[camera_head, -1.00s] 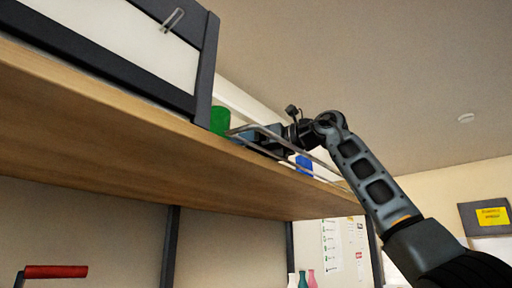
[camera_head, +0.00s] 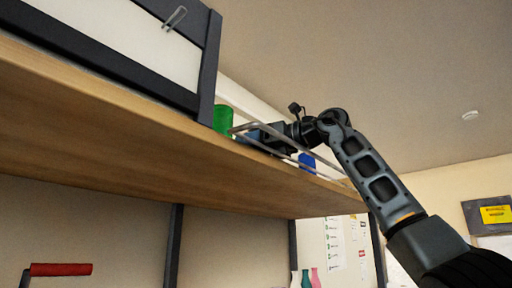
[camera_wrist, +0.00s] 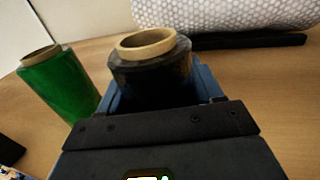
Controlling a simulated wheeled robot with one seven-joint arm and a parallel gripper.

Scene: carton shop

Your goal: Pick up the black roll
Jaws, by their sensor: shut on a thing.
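The black roll (camera_wrist: 150,75) stands upright in the wrist view, with a pale cardboard core showing at its top. My gripper (camera_wrist: 152,100) is shut on it, its blue fingers at either side of the roll. In the head view my gripper (camera_head: 262,134) is over the high wooden shelf, behind the wire rail; the black roll cannot be made out there. In the wrist view I cannot tell whether the roll's base touches the shelf.
A green roll (camera_wrist: 60,85) stands close to the left; it also shows in the head view (camera_head: 222,120). A blue item (camera_head: 307,162) is to the right. A wire rail (camera_head: 290,150) runs along the shelf edge (camera_head: 120,115). Bubble wrap (camera_wrist: 225,14) lies behind.

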